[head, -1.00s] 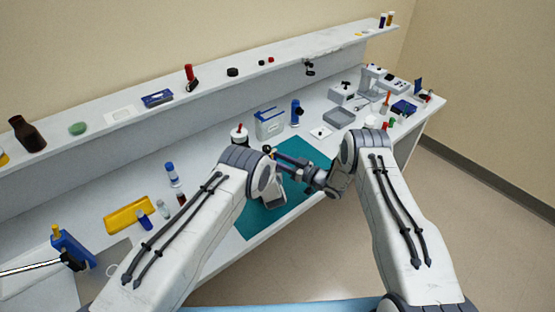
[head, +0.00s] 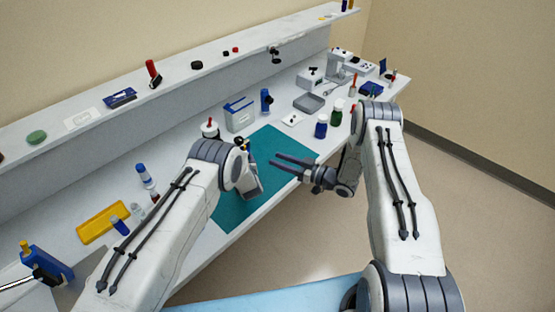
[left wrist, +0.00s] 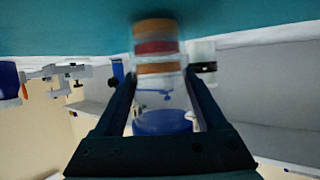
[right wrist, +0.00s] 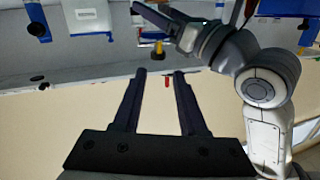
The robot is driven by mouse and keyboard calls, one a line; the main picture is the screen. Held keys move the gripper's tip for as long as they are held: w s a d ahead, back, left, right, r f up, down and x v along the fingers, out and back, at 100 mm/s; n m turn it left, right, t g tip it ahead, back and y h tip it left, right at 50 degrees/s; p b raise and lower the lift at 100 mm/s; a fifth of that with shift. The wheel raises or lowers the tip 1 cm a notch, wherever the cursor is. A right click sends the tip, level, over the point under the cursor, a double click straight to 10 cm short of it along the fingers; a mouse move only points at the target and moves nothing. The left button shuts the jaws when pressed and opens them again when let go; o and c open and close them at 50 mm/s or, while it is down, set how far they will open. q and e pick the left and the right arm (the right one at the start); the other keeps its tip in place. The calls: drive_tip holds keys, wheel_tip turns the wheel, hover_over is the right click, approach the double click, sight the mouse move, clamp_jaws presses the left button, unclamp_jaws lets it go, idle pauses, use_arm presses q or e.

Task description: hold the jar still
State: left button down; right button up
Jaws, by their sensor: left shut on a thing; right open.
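The jar (left wrist: 160,97) shows in the left wrist view between the fingers of my left gripper (left wrist: 160,84). It is clear, with orange and red bands at one end and blue at the other. My left gripper is shut on it, close to the teal mat (left wrist: 70,25). In the head view my left arm hides most of that gripper, and I cannot make out the jar there. My right gripper (head: 280,161) is open and empty above the teal mat (head: 275,145), apart from the left one. Its spread fingers also show in the right wrist view (right wrist: 160,85).
A blue jar (head: 321,127) and a green jar (head: 336,114) stand beyond my right gripper. A grey tray (head: 309,102) and a blue-white box (head: 239,116) stand behind the mat. A yellow tray (head: 103,223) lies at left.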

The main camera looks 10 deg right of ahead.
sight(246, 148)
drive_tip(key=shift+c, duration=1.3)
drive_tip(key=shift+a+f, duration=0.15)
drive_tip(key=shift+f, duration=0.35)
drive_tip(key=shift+c, duration=0.2)
drive_tip(key=x, duration=1.2)
drive_tip(key=shift+r, duration=0.35)
